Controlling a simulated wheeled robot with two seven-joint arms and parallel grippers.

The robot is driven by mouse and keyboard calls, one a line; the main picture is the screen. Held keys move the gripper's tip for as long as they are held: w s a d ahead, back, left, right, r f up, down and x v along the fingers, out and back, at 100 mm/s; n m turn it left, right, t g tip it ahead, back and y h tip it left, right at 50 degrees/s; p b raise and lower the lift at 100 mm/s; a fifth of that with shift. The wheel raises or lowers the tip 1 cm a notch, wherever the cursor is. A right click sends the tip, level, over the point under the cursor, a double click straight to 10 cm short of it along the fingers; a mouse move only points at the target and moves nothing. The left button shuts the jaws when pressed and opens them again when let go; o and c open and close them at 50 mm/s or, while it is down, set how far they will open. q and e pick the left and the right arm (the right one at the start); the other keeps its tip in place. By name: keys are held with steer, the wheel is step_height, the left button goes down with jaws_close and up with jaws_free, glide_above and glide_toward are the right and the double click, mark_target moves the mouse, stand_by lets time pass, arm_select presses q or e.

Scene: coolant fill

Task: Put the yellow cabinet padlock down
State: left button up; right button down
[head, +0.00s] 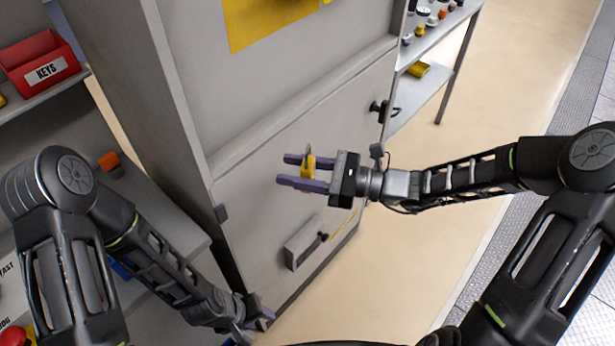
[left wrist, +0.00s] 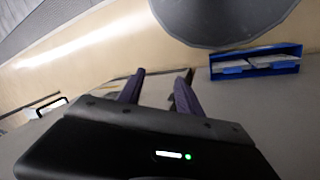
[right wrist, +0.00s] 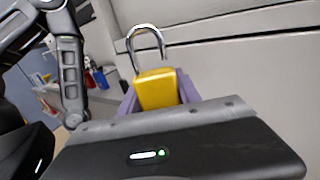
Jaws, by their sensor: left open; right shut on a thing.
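The yellow padlock (head: 308,170) is held between the purple fingers of my right gripper (head: 304,174), in front of the grey cabinet (head: 290,120). In the right wrist view the padlock (right wrist: 158,90) has its silver shackle pointing up, and the shackle looks open at one end. My left gripper (head: 262,314) is low at the bottom of the head view, partly cut off. In the left wrist view its two fingers (left wrist: 160,90) are apart with nothing between them.
A red KEYS bin (head: 42,65) sits on a shelf at upper left. The cabinet has a black handle (head: 380,108) and a small grey box with a black knob (head: 304,243). A shelf unit with small items (head: 430,75) stands at upper right. A blue tray (left wrist: 256,64) shows in the left wrist view.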

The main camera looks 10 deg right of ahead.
mark_target(308, 170)
arm_select(q)
steer(key=w+d+r+n+t+y, duration=0.2)
steer(key=w+d+r+n+t, duration=0.25)
steer(key=w+r, duration=0.45)
steer(key=w+d+r+n+t+y, duration=0.1)
steer(key=w+d+r+n+t, duration=0.2)
steer(key=w+r+n, duration=0.5)
steer(key=s+d+r+m+t, duration=0.2)
steer(key=r+m+t, duration=0.1)
steer(key=r, duration=0.4)
steer(key=s+d+r+m+t, duration=0.3)
steer(key=r, duration=0.5)
steer(key=s+d+r+m+t+y, duration=0.1)
steer(key=s+d+r+m+t, duration=0.1)
steer(key=r, duration=0.5)
steer(key=shift+s+d+r+m+t, duration=0.25)
steer(key=shift+s+m+t, duration=0.1)
steer(key=shift+m+t, duration=0.4)
steer(key=shift+w, duration=0.1)
